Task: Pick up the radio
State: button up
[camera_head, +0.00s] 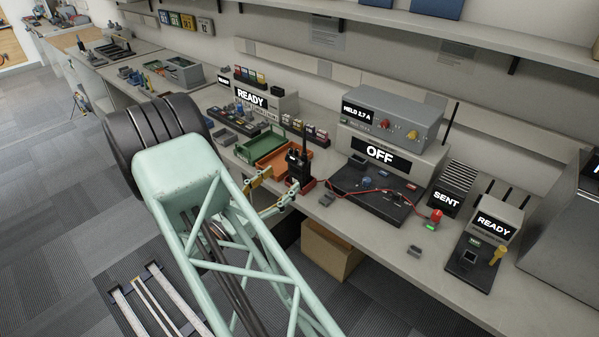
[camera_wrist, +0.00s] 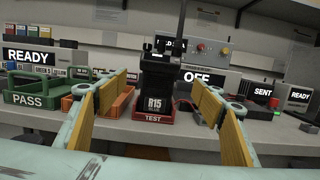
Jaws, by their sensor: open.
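The radio (camera_wrist: 158,85) is black with a tall antenna and a label reading "R15 BLUE". It stands upright in a red holder marked "TEST" (camera_wrist: 154,116) near the front edge of the bench. The radio also shows in the head view (camera_head: 298,166), just beyond my fingertips. My gripper (camera_wrist: 165,110) is open and empty, its two yellow-padded fingers spread left and right of the radio in the wrist view. I cannot tell whether the fingertips reach alongside the radio. No finger visibly touches it.
A green "PASS" tray (camera_wrist: 40,95) and an orange tray (camera_head: 271,150) lie left of the radio. A black panel with a red cable (camera_head: 375,190) lies to the right, before the "OFF" unit (camera_head: 380,152). A cardboard box (camera_head: 331,250) stands under the bench edge.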

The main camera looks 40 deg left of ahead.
aim_at(295, 167)
jog(key=shift+w+r, duration=0.2)
jog(key=shift+w, duration=0.95)
jog(key=shift+w+r, duration=0.15)
jog(key=shift+w, duration=0.95)
jog(key=shift+w+d+b, duration=0.1)
jog(key=shift+b, duration=0.2)
jog(key=shift+w+r+b, duration=0.2)
jog(key=shift+w, duration=0.6)
jog(key=shift+w+r+b, duration=0.15)
jog(key=shift+w+b, duration=0.1)
jog(key=shift+w, duration=0.6)
jog(key=shift+w+r+b, duration=0.2)
jog(key=shift+w, duration=0.6)
jog(key=c, duration=1.2)
jog(key=shift+o, duration=0.2)
jog(key=shift+r, duration=0.15)
notch_tip(295, 167, up, 28)
jog(key=p, duration=0.5)
